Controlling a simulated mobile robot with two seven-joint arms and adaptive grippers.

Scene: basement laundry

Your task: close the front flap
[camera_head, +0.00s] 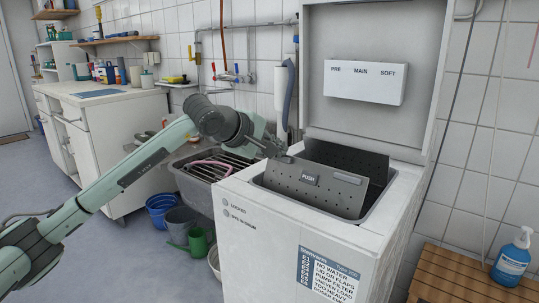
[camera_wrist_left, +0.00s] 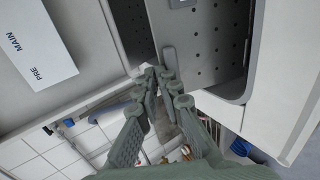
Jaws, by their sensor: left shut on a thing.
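The front flap (camera_head: 325,196) is a grey perforated metal panel with a PUSH latch (camera_head: 309,179). It stands tilted up in the top opening of the white washer (camera_head: 285,226). The rear flap (camera_head: 362,162), also perforated, stands raised behind it. My left gripper (camera_head: 279,152) is at the upper left corner of the front flap. In the left wrist view, its fingers (camera_wrist_left: 170,88) are closed together at the edge of the front flap (camera_wrist_left: 207,40), shut on it. The exact contact is partly hidden by the fingers. My right gripper is in neither view.
The washer's lid (camera_head: 372,60) stands open behind, with a PRE, MAIN, SOFT compartment box (camera_head: 364,83). A sink with a rack (camera_head: 213,168) is to the left. Buckets (camera_head: 161,207) stand on the floor. A blue bottle (camera_head: 511,259) sits on a wooden bench (camera_head: 452,277) at right.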

